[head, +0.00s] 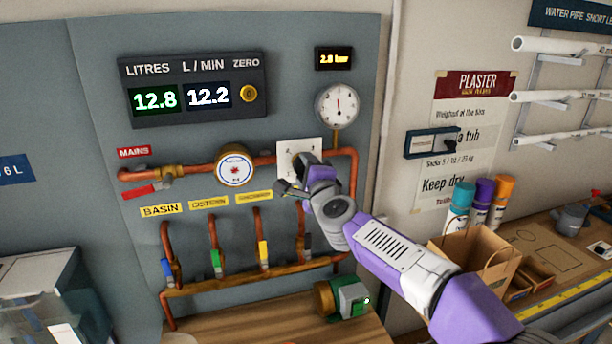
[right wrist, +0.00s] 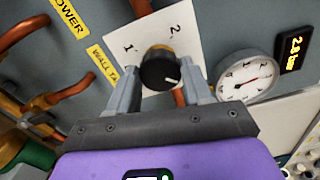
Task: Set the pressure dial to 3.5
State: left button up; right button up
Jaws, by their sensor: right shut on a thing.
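My right gripper (right wrist: 161,85) is shut on the knob, one finger on each side. The other numbers on the plate are hidden or out of view. A small display (head: 334,59) reads 2.8 bar. A round needle gauge (head: 338,105) hangs below it. My left gripper is not in view.
A panel (head: 195,90) shows 12.8 litres and 12.2 L/min. Copper pipes (head: 195,171) run across the wall, with coloured valve handles below.

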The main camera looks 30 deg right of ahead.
jog(key=shift+m+b, duration=1.2)
jog(key=shift+m, duration=3.4)
jog(key=shift+r, duration=0.1)
jog(key=o, duration=1)
jog(key=shift+o, duration=0.2)
jog(key=v, duration=0.7)
jog(key=shift+s, duration=0.3)
jog(key=shift+r, duration=0.1)
